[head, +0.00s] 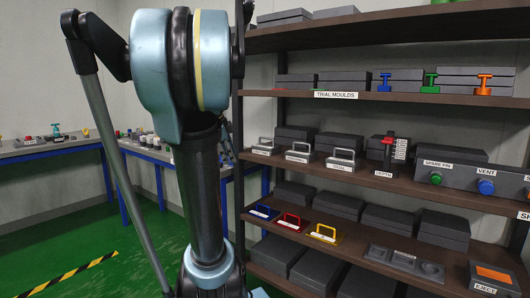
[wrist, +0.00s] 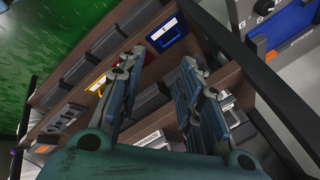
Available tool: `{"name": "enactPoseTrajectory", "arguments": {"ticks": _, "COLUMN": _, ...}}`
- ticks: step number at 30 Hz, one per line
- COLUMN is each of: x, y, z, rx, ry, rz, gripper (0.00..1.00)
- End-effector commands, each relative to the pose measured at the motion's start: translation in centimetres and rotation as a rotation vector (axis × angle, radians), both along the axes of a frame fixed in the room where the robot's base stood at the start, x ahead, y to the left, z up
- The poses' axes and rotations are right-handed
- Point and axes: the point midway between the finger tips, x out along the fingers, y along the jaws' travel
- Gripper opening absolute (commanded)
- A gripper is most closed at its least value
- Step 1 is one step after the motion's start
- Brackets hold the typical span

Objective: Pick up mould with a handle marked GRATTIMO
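Several moulds with handles stand on the shelves, with labels too small to read, so I cannot tell which is GRATTIMO. On the middle shelf are three with grey handles: a left one (head: 263,149), a middle one (head: 299,155) and a right one (head: 340,162). On the shelf below are a blue-handled one (head: 263,212), a red-handled one (head: 291,222) and a yellow-handled one (head: 323,234). The blue-handled one (wrist: 168,37) also shows in the wrist view, beyond my fingertips. My gripper (wrist: 162,62) is open, with nothing visible between its fingers.
The shelf rack (head: 390,182) holds several grey blocks. A depth gauge (head: 387,150) and a panel with a blue knob (head: 486,186) stand right of the grey handles. Blue-legged tables (head: 150,154) stand at the left. Green floor (head: 60,240) there is open.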

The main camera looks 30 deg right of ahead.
Motion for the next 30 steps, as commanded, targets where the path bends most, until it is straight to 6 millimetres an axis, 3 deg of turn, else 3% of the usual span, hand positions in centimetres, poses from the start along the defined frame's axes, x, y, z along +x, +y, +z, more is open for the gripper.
{"name": "enactPoseTrajectory", "arguments": {"ticks": 1, "x": 1.1, "y": -1.9, "z": 1.2, "rx": 0.004, "ry": -0.039, "rz": -0.102, "gripper": 0.33}}
{"name": "enactPoseTrajectory", "arguments": {"ticks": 6, "x": 3.7, "y": -7.0, "z": 4.1, "rx": 0.018, "ry": -0.174, "rz": -0.401, "gripper": 0.33}}
{"name": "enactPoseTrajectory", "arguments": {"ticks": 12, "x": 5.1, "y": -10.4, "z": 5.9, "rx": 0.027, "ry": -0.271, "rz": -0.591, "gripper": 0.33}}
{"name": "enactPoseTrajectory", "arguments": {"ticks": 17, "x": 5.6, "y": -11.8, "z": 6.2, "rx": 0.028, "ry": -0.292, "rz": -0.632, "gripper": 0.33}}
{"name": "enactPoseTrajectory", "arguments": {"ticks": 30, "x": 8.1, "y": -18.0, "z": 6.1, "rx": 0.029, "ry": -0.291, "rz": -0.63, "gripper": 0.33}}
